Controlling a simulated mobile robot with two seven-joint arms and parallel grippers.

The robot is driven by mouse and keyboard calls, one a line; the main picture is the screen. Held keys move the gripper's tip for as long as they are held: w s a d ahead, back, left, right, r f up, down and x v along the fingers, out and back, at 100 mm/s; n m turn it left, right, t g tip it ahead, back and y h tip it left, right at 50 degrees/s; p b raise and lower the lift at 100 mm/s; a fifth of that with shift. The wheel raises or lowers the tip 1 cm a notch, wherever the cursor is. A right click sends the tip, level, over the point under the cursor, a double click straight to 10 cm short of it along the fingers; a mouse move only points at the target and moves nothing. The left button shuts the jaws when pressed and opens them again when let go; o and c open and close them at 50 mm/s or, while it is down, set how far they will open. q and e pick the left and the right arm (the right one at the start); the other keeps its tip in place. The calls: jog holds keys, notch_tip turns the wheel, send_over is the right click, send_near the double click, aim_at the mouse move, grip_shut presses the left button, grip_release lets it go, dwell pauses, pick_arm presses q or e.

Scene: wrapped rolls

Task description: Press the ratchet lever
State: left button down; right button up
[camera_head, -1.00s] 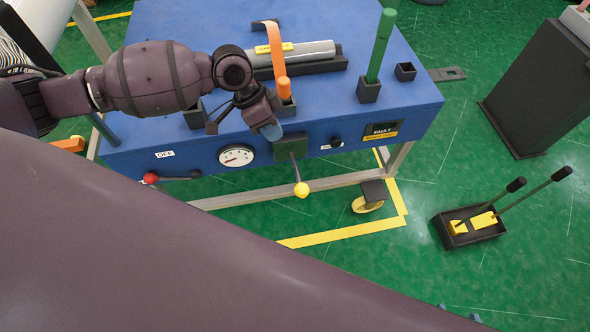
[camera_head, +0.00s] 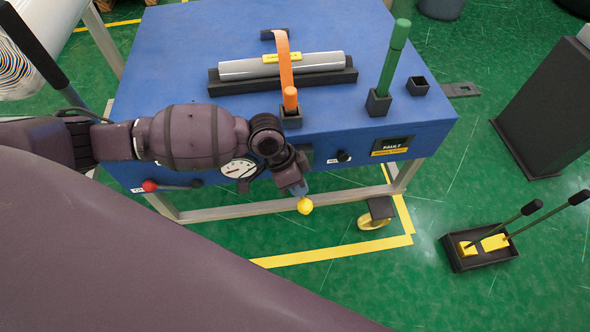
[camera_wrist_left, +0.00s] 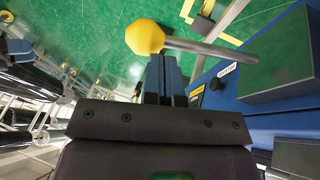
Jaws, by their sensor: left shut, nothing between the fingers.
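The ratchet lever is a metal rod with a yellow knob (camera_head: 305,206) at its end, at the front of the blue table. In the left wrist view the knob (camera_wrist_left: 145,37) and rod (camera_wrist_left: 212,51) stick out from a dark green box (camera_wrist_left: 278,65). My left gripper (camera_head: 301,190) is shut and empty, right by the knob. In the left wrist view its blue fingers (camera_wrist_left: 163,74) lie just below the knob and rod; I cannot tell whether they touch. In the head view my gripper hides most of the rod. My right gripper is not in view.
The blue table (camera_head: 190,50) carries a grey roll (camera_head: 240,69) under an orange strap (camera_head: 284,60), and a green handle (camera_head: 394,55). A gauge (camera_head: 238,168), a red-knobbed lever (camera_head: 150,186) and a fault panel (camera_head: 392,146) are on its front. A pedal box (camera_head: 475,262) stands right.

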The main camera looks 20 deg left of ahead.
pick_arm(q)
jog(key=shift+s+d+f, duration=0.15)
jog(key=shift+d+f, duration=0.05)
jog(key=shift+f, duration=0.05)
dwell(0.3)
